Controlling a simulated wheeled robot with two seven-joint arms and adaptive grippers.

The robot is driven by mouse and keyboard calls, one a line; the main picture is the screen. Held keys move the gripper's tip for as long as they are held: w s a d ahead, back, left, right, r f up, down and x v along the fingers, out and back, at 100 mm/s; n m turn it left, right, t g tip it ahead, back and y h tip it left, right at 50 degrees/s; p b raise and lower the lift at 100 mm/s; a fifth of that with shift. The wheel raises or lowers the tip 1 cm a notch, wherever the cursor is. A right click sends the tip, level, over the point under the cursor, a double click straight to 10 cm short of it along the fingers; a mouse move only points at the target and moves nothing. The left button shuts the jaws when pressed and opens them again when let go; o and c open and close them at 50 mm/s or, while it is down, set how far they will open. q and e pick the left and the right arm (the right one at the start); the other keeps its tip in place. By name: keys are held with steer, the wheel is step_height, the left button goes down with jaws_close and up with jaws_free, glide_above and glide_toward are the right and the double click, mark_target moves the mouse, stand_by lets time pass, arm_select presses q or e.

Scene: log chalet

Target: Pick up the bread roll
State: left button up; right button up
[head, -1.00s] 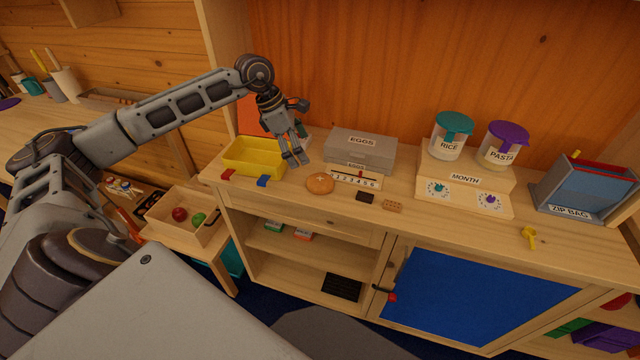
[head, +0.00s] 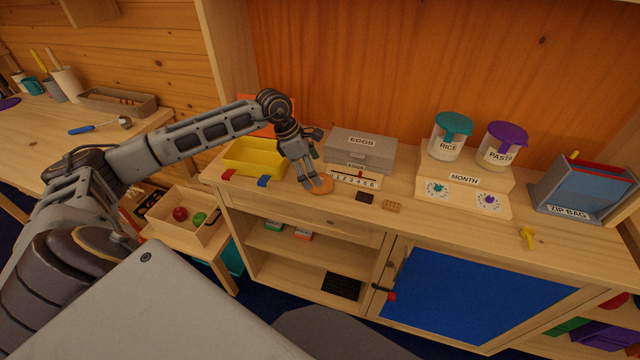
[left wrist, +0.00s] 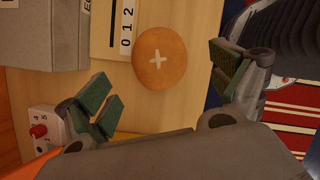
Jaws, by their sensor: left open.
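The bread roll (head: 322,187) is a round orange-brown bun with a pale cross on top, lying on the wooden counter. In the left wrist view the bread roll (left wrist: 160,57) lies flat, ahead of and between the two fingers. My left gripper (head: 312,186) is over the roll in the head view and partly covers it. In the left wrist view my left gripper (left wrist: 165,88) is open, with a finger on either side and nothing between the pads. Whether a finger touches the roll is unclear. My right gripper is not in view.
Close around the roll are a yellow bin (head: 250,158), a numbered strip (head: 356,180), a grey EGGS box (head: 360,150) and a dark block (head: 365,197). A tan block (head: 391,206) lies further right. The counter's front edge is just in front of the roll.

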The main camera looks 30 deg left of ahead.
arm_select(q)
steer(key=shift+d+f, duration=0.1)
steer(key=shift+f, duration=0.25)
steer(key=shift+w+d+f, duration=0.1)
steer(key=shift+w+f, duration=0.05)
steer(key=shift+f, duration=0.2)
steer(key=p+x, duration=0.1)
steer(key=x, duration=0.1)
steer(key=shift+w+d+f, duration=0.1)
steer(key=shift+f, duration=0.2)
steer(key=shift+d+f, duration=0.1)
steer(key=shift+f, duration=0.2)
steer(key=shift+w+f, duration=0.1)
steer(key=shift+f, duration=0.05)
steer(key=shift+c, duration=0.3)
steer(key=c, duration=0.9)
steer(key=shift+c, duration=0.8)
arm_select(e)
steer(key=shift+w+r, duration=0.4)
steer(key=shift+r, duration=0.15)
